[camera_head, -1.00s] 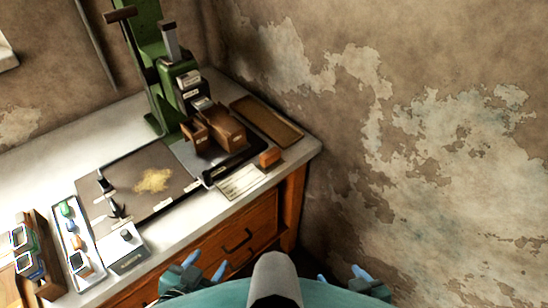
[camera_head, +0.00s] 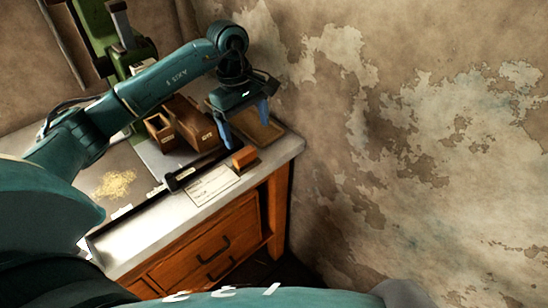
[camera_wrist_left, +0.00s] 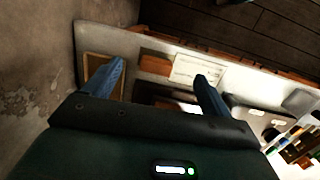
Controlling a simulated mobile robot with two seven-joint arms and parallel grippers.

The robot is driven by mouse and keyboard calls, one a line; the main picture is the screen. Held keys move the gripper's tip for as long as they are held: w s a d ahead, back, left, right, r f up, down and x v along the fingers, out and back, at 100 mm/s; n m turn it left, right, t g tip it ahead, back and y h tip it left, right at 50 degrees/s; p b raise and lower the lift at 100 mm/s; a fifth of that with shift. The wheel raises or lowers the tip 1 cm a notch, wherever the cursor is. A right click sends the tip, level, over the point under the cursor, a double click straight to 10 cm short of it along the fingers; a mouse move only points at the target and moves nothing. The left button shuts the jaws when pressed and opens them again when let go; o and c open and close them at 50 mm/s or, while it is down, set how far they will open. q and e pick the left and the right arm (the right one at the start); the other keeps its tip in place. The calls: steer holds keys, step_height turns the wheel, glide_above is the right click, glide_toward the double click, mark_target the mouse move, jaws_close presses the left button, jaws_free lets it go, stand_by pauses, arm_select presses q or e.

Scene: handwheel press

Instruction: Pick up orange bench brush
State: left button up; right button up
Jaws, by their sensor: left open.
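The orange bench brush (camera_head: 244,157) shows as a small orange block on the bench top near its front right corner. In the left wrist view it (camera_wrist_left: 154,66) lies between the two finger lines, beside a white card. My left gripper (camera_head: 246,124) is open and empty, with its blue fingers pointing down above the bench, just behind the brush in the head view. In the left wrist view the fingers (camera_wrist_left: 160,72) are spread wide, and no contact with the brush shows. My right gripper is out of view.
A white card (camera_head: 213,185) and a black bar (camera_head: 190,174) lie close left of the brush. A shallow brown tray (camera_head: 272,135) and wooden boxes (camera_head: 195,122) stand behind. The green press (camera_head: 97,35) is farther back. A peeling wall borders the right.

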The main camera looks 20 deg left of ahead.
mark_target(244, 152)
arm_select(q)
steer(key=shift+y, duration=0.7)
steer(key=a+f, duration=0.1)
steer(key=f, duration=0.3)
steer(key=w+a+f, duration=0.1)
steer(key=f, duration=0.1)
steer(key=shift+a+p, duration=0.3)
steer(key=shift+w+d+f+p, duration=0.1)
steer(key=shift+f+p, duration=0.15)
steer(key=shift+f, duration=1.15)
steer(key=shift+d+f+p, duration=0.1)
steer(key=shift+f+p, duration=0.15)
steer(key=shift+f, duration=1.15)
steer(key=shift+c, duration=0.4)
steer(key=c, duration=1)
step_height(244, 152, up, 10)
steer(key=shift+r+b, duration=0.1)
steer(key=shift+b, duration=0.35)
